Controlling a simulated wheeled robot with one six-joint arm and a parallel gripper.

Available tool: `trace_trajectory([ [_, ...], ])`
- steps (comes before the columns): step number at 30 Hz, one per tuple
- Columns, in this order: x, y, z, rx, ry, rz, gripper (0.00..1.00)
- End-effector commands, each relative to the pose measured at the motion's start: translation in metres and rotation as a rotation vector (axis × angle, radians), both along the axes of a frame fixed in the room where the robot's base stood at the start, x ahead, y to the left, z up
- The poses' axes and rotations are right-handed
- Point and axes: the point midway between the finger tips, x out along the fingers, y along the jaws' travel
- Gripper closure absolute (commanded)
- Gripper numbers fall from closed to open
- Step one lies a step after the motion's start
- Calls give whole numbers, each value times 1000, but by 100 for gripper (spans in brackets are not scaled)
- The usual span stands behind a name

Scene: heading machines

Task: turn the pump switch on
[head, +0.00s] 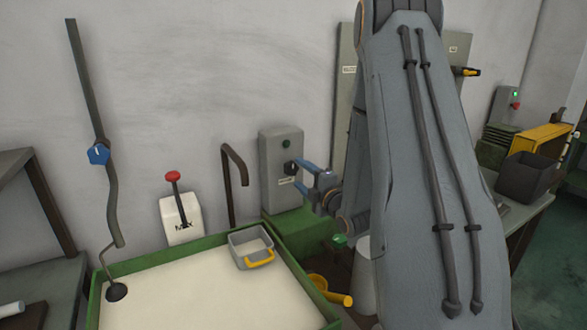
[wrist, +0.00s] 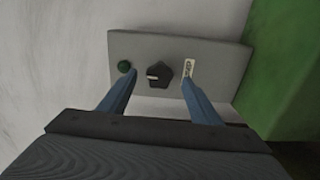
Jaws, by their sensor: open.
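The pump switch is a black rotary knob (wrist: 158,73) on a grey wall box (head: 280,150). It also shows in the head view (head: 289,167). A small label (wrist: 189,68) is on the other side, too small to read. My gripper (wrist: 159,82) is open and empty in front of the box. Its two blue fingers point at the panel, one to each side of the knob in the wrist view. I cannot tell whether they touch it.
A green-rimmed tank (head: 215,240) of pale liquid stands below the box, with a grey yellow-handled container (head: 251,246) at its corner. A red-topped MIX lever (head: 174,195) and a bent pipe (head: 235,170) are left of the box. A green block (wrist: 285,70) borders the box in the wrist view.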

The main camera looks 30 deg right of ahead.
Motion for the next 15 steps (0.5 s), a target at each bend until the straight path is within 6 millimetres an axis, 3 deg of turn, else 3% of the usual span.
trace_trajectory([
  [9, 46, 2, 1, 2, 1, 1, 42],
  [15, 56, 3, 0, 2, 2, 1, 42],
])
